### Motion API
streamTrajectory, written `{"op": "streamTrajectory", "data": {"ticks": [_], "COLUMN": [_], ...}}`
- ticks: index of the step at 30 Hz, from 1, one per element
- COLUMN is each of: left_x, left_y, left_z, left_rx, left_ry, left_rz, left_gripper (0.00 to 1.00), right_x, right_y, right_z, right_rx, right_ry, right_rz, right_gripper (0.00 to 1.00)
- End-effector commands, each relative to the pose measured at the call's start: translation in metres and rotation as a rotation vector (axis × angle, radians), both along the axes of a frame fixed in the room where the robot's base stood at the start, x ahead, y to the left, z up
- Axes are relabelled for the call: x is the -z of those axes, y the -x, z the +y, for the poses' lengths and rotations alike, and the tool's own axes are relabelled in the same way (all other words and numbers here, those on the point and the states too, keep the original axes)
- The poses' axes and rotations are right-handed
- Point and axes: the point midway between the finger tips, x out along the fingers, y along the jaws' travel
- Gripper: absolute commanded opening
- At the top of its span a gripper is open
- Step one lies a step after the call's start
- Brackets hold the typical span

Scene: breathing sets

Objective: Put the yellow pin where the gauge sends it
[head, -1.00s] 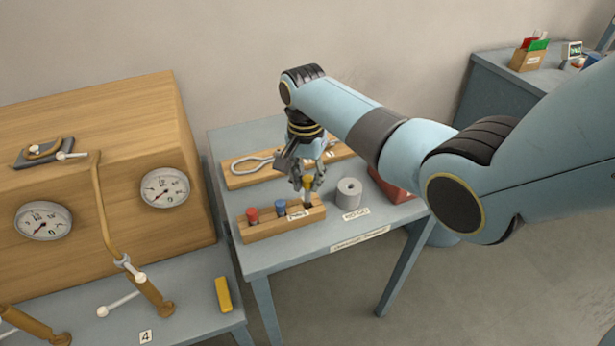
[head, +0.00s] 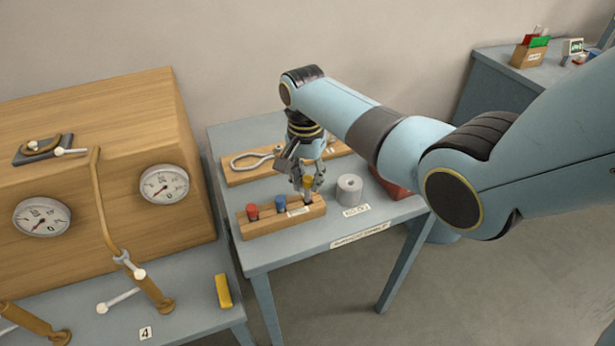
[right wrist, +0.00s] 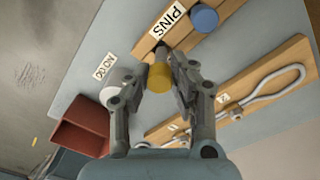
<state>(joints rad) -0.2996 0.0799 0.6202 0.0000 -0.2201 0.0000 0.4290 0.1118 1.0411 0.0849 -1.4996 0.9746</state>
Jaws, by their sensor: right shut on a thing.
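The yellow pin (head: 308,183) stands upright at the right end of the wooden pin rack (head: 257,230), over or in its place; I cannot tell if its lower end is clear of the wood. My right gripper (head: 308,177) is shut on its head from above, which shows between the fingertips in the right wrist view (right wrist: 160,78). The grey ring gauge (head: 349,189) stands right of the rack, behind a label reading NO GO (right wrist: 104,67). A red bin (head: 392,184) is partly hidden behind my right arm. My left gripper is not in view.
A red pin (head: 252,212) and a blue pin (head: 280,203) stand in the same rack. A wooden board with a looped tool (head: 251,158) lies behind. Left, a wooden box carries two dials (head: 164,184).

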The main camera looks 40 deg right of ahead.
Motion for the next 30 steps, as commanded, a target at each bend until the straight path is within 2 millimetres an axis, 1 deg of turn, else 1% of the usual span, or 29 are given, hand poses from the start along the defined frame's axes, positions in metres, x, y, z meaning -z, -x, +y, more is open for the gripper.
{"op": "streamTrajectory", "data": {"ticks": [30], "left_x": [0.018], "left_y": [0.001], "left_z": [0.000], "left_rx": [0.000], "left_ry": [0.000], "left_rz": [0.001], "left_gripper": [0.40], "right_x": [0.026], "right_y": [0.000], "right_z": [0.000], "right_rx": [0.000], "right_ry": [-0.001], "right_rz": [-0.001], "right_gripper": [0.00]}}
